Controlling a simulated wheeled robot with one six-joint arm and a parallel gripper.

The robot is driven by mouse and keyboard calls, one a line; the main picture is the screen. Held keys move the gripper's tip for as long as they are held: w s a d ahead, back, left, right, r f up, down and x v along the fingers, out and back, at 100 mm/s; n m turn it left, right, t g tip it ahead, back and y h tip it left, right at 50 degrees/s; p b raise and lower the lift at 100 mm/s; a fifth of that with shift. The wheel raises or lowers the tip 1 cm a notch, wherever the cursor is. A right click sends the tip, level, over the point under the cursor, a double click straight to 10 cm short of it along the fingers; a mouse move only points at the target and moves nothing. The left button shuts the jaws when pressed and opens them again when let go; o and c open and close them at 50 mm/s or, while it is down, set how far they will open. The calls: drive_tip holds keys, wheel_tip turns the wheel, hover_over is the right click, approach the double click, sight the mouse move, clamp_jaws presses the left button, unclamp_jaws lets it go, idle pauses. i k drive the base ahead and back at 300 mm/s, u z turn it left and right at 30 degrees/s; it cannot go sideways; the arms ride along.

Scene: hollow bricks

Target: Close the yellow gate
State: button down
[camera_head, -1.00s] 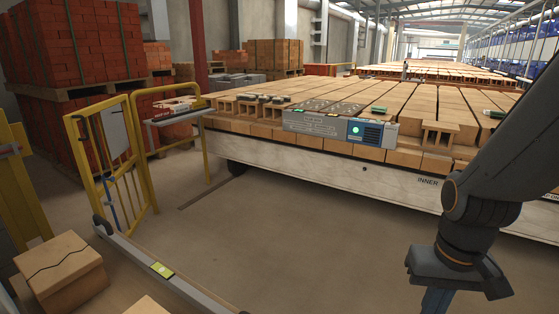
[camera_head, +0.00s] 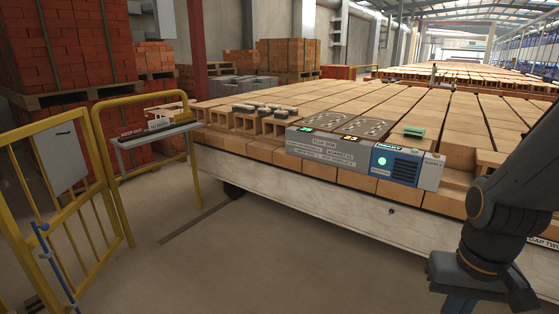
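The yellow gate (camera_head: 97,238) is a tubular frame with upright bars at the left of the head view. A pale grey panel (camera_head: 62,158) hangs on its upper part, and a blue piece (camera_head: 44,245) runs down its near side. It stands at an angle beside a second yellow frame (camera_head: 98,133) that has a "keep out" sign. I cannot tell whether the gate is latched. My arm comes in at the right edge, far from the gate. My gripper (camera_head: 462,303) is at the bottom right, cut off by the frame edge, so its fingers are hidden.
A long bed of tan hollow bricks (camera_head: 330,177) on a pale-sided base fills the middle and right. A grey control box (camera_head: 365,158) sits on its front edge. Red brick stacks (camera_head: 70,50) stand behind the gate.

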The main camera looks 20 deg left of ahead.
sight(57, 149)
drive_tip(key=i, duration=1.55)
drive_tip(key=u, duration=3.05)
drive_tip(key=i, duration=1.9)
drive_tip(key=z, duration=1.15)
